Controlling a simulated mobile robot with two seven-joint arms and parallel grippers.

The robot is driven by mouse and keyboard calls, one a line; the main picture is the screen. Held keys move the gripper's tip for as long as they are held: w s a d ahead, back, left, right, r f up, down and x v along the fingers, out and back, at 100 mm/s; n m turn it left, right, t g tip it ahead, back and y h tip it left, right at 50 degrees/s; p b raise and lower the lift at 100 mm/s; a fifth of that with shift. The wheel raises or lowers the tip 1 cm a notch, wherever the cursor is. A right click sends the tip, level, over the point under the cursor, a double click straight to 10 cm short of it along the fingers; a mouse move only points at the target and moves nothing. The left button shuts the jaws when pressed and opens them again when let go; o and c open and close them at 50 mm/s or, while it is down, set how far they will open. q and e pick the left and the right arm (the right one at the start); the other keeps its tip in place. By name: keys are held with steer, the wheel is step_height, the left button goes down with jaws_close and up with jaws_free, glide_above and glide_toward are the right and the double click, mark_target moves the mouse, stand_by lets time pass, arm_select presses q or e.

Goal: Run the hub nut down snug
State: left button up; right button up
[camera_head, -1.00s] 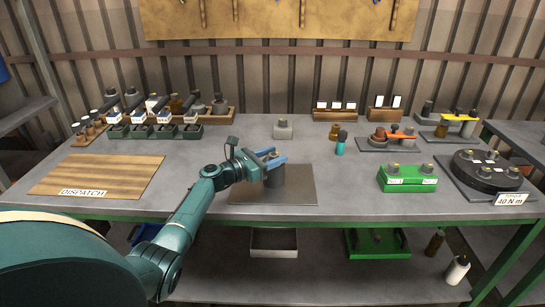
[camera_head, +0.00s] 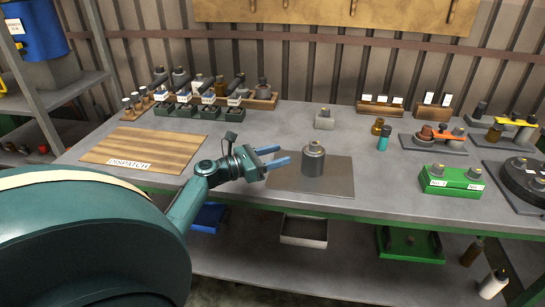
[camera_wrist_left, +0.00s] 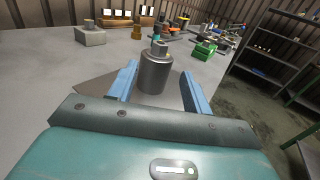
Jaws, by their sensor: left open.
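A grey cylindrical body (camera_head: 313,162) stands upright on a dark metal plate (camera_head: 343,183) at the front middle of the bench. A narrower stub with a small brassy top (camera_wrist_left: 159,46) rises from it in the left wrist view; I cannot tell whether this is the hub nut or how tight it sits. My left gripper (camera_head: 284,155) is open and empty, left of the cylinder, its blue fingers pointing at it. In the left wrist view the cylinder (camera_wrist_left: 156,74) appears between the fingers, beyond the palm. My right gripper is not in view.
A wooden dispatch board (camera_head: 130,147) lies at left. A small grey block (camera_head: 324,120) and a teal bottle (camera_head: 383,140) stand behind. A green fixture (camera_head: 452,182) and a black round fixture (camera_head: 520,178) are at right. Bare bench surrounds the plate.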

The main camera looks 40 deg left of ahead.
arm_select(q)
steer(key=shift+s+a, duration=0.2)
steer(key=shift+s, duration=0.25)
